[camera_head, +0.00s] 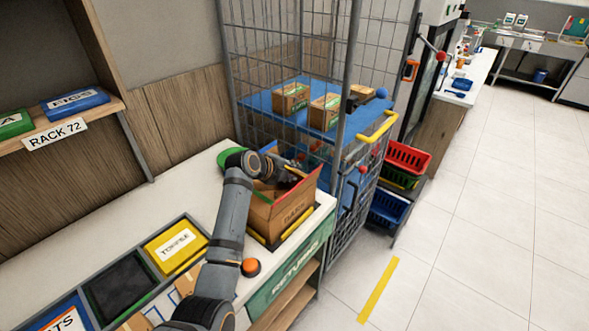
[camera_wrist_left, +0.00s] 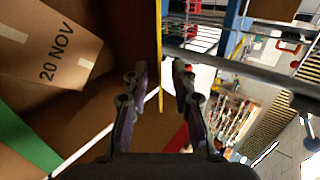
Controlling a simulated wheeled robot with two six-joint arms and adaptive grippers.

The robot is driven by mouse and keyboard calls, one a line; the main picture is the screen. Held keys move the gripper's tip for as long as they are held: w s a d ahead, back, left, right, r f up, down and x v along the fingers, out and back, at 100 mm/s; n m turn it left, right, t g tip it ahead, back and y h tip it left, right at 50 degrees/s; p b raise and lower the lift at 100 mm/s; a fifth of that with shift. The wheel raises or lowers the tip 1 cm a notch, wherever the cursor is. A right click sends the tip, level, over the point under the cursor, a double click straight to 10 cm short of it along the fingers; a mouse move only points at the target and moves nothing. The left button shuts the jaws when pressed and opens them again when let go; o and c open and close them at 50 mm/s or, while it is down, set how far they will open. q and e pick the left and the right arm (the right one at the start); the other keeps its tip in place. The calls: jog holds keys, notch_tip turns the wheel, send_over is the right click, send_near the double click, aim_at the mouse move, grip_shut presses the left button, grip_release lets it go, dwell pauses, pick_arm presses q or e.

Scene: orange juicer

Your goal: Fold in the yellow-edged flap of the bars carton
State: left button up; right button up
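In the left wrist view, the yellow-edged flap (camera_wrist_left: 159,45) shows nearly edge-on. The two fingers of my left gripper (camera_wrist_left: 159,75) stand apart, one on each side of the yellow edge, with visible gaps. A panel marked "20 NOV" (camera_wrist_left: 50,45) and a green edge (camera_wrist_left: 25,140) show at the left. My right gripper is not in view.
A wire cage trolley (camera_head: 345,130) with small cartons on its blue shelf stands right behind the carton. Coloured baskets (camera_head: 407,160) stand beyond the trolley.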

pick_arm(q)
jog(key=shift+x, duration=0.8)
grip_shut()
jog(key=t+h+b, duration=0.1)
jog(key=b, duration=0.2)
jog(key=f+t+b, duration=0.1)
jog(key=b, duration=0.3)
jog(key=shift+s+a+h+b, duration=0.2)
jog(key=shift+s+h+b, duration=0.1)
jog(key=shift+h, duration=0.1)
